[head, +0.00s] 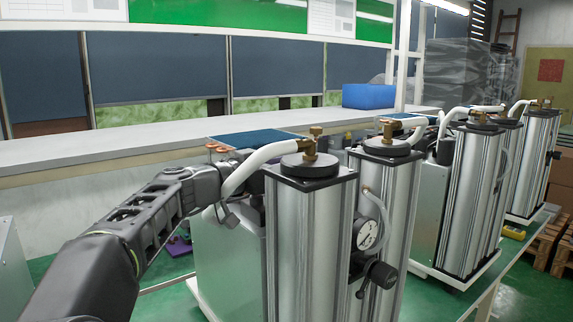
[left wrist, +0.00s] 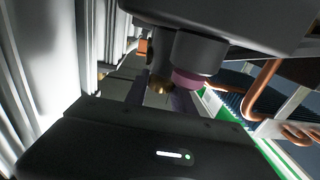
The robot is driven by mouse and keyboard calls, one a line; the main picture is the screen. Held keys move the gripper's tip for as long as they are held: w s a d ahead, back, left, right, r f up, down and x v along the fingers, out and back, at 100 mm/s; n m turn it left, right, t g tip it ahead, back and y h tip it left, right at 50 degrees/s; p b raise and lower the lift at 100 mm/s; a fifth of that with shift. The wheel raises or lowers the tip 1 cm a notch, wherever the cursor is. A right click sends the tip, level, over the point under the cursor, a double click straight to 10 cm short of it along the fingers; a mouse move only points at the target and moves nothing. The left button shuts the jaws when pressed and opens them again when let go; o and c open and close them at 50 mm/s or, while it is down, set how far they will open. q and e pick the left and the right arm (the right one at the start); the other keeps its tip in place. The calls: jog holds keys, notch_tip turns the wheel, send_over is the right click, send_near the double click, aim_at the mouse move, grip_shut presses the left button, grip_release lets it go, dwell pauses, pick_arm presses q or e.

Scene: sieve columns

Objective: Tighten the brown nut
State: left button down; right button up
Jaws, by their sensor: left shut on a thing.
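My left gripper (left wrist: 160,94) has its fingers closed around a small brass-brown nut (left wrist: 160,86) under a dark body, in the left wrist view. A dark cylinder with a maroon end (left wrist: 188,80) sits just right of the nut, close to the right finger. In the head view my left arm comes in from the left, and its gripper end (head: 232,178) is beside the nearest sieve column (head: 312,245), partly hidden by the white hose (head: 254,162). The nut cannot be made out in the head view. My right gripper is not in view.
More silver columns (head: 468,200) with hoses stand in a row to the right. A gauge (head: 368,234) is on the near column side. Copper tubes (left wrist: 262,92) lie right of the gripper. A white shelf (head: 90,150) runs behind, with a blue bin (head: 368,96).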

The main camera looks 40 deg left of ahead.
pick_arm(q)
jog(key=shift+m+h+b, duration=0.55)
jog(key=shift+m+h, duration=0.05)
jog(key=shift+h, duration=0.3)
jog(key=shift+m+g+h, duration=0.9)
jog(key=shift+m+h, duration=0.1)
jog(key=shift+h, duration=0.4)
jog(key=c, duration=1.1)
grip_release()
jog(key=shift+o, duration=0.2)
jog(key=shift+s+a, duration=0.1)
jog(key=shift+s, duration=0.05)
